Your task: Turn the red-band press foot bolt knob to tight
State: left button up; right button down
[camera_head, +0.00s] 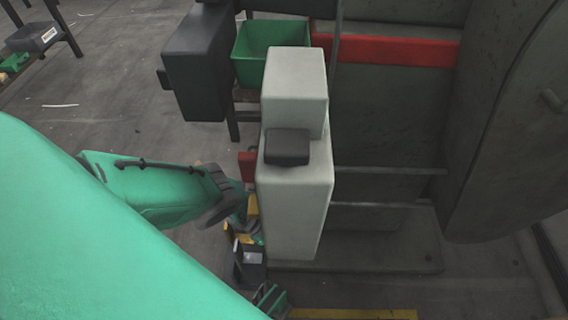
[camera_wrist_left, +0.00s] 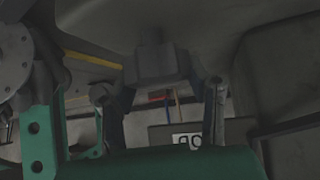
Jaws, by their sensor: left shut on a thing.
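The press with the red band (camera_head: 385,50) fills the right of the head view, its dark foot plate (camera_head: 390,252) low down. My left arm comes in from the left and ends low beside the grey column, where my left gripper (camera_head: 247,258) is partly hidden. In the left wrist view its fingers (camera_wrist_left: 160,78) sit on either side of a dark blocky piece, which seems to be the foot bolt knob (camera_wrist_left: 155,62). The gripper is shut on it. Its contact and turn angle are too dark to judge. My right gripper is not in view.
The pale grey column (camera_head: 293,200) with a dark block (camera_head: 287,147) stands close to my left gripper. A green bin (camera_head: 268,48) and a dark box (camera_head: 197,68) are behind. The concrete floor (camera_head: 120,65) at left is mostly clear.

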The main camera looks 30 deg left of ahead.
pick_arm(q)
jog(key=shift+a, duration=0.1)
jog(key=o, duration=1.2)
jog(key=shift+c, duration=0.2)
jog(key=v, duration=0.6)
jog(key=shift+a+r, duration=0.2)
jog(key=shift+a, duration=0.1)
jog(key=shift+s+a+r, duration=0.15)
jog(key=shift+a+r, duration=0.05)
jog(key=shift+s, duration=0.1)
